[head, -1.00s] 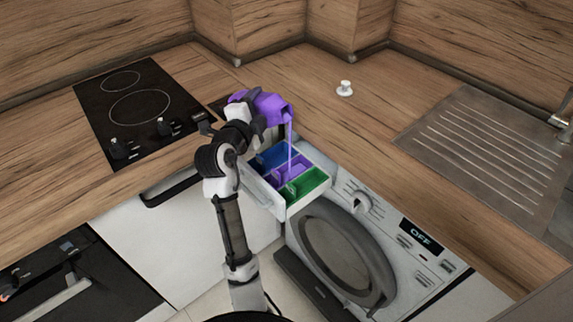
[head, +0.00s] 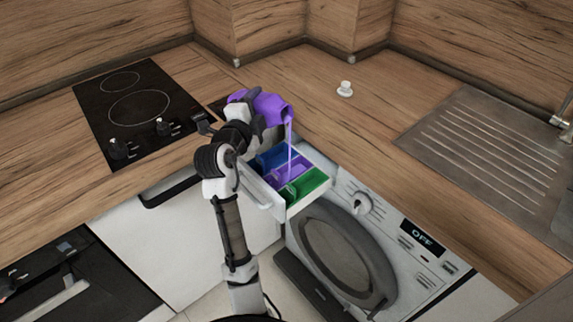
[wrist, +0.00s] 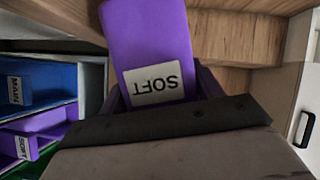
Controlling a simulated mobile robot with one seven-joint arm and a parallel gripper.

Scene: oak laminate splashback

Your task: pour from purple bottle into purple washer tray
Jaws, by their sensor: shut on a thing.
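The purple bottle (head: 268,104) is tipped over above the open washer drawer, and a thin purple stream falls from its mouth. My gripper (head: 262,124) is shut on the bottle; the fingers are partly hidden by the arm. In the wrist view the bottle (wrist: 150,40) shows a label reading SOFT, upside down. The purple tray compartment (head: 296,170) lies between the blue compartment (head: 272,156) and the green compartment (head: 308,183). The stream comes down into the purple compartment. In the wrist view the purple compartment (wrist: 45,124) also carries a SOFT label.
The washer (head: 345,245) stands below with its display reading OFF. A white cap (head: 345,88) stands on the wooden counter. A black hob (head: 135,110) is at left, a metal sink drainer (head: 490,150) at right. The counter between cap and drainer is clear.

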